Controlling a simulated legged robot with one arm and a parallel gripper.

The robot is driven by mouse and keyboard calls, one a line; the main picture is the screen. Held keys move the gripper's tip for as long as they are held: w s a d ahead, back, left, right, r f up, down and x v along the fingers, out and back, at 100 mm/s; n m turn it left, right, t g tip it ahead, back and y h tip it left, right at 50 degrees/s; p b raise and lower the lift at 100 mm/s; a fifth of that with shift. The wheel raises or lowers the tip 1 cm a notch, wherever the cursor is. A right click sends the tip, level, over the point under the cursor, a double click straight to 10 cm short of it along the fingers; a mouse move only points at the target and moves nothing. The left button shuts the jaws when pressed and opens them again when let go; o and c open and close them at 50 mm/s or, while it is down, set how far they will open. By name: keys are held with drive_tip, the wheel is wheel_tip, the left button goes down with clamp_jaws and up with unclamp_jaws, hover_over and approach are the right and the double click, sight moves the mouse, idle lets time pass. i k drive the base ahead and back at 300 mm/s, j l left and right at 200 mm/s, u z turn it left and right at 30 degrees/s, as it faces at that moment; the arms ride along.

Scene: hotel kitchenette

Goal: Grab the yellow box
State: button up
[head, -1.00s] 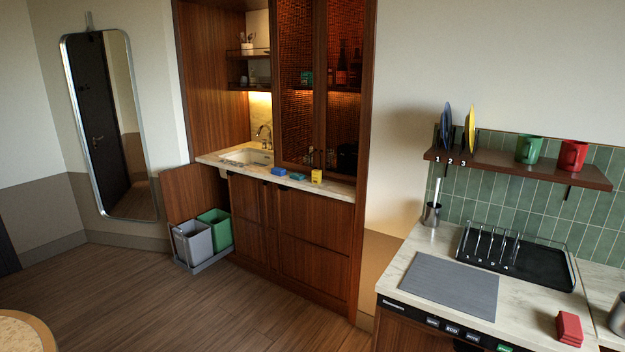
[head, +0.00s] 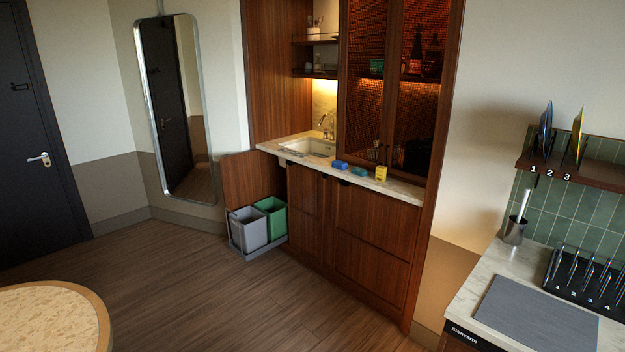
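The small yellow box (head: 381,173) stands upright on the marble counter (head: 405,190) of the wooden kitchenette, near its front edge and right of the sink. A teal item (head: 359,171) and a blue item (head: 340,164) lie to its left in a row, apart from it. My gripper is not in view, and the yellow box stands free.
A pulled-out bin drawer with a grey bin (head: 248,227) and a green bin (head: 272,215) juts into the floor at the cabinet's left. A round table (head: 100,315) fills the lower left. A second counter (head: 478,270) stands at right. Floor between is clear.

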sight(381, 171)
drive_tip(key=i+j+u, duration=0.2)
drive_tip(key=i+u, duration=0.3)
drive_tip(key=i, duration=0.35)
drive_tip(key=i+l+u, duration=0.15)
drive_tip(key=i+u, duration=0.35)
drive_tip(key=i, duration=0.4)
drive_tip(key=i+l+z, duration=0.1)
drive_tip(key=i+z, duration=0.7)
drive_tip(key=i+j+z, duration=0.2)
drive_tip(key=i+z, duration=0.2)
drive_tip(key=i+j+z, duration=0.3)
drive_tip(key=z, duration=0.15)
drive_tip(key=i+j+z, duration=1)
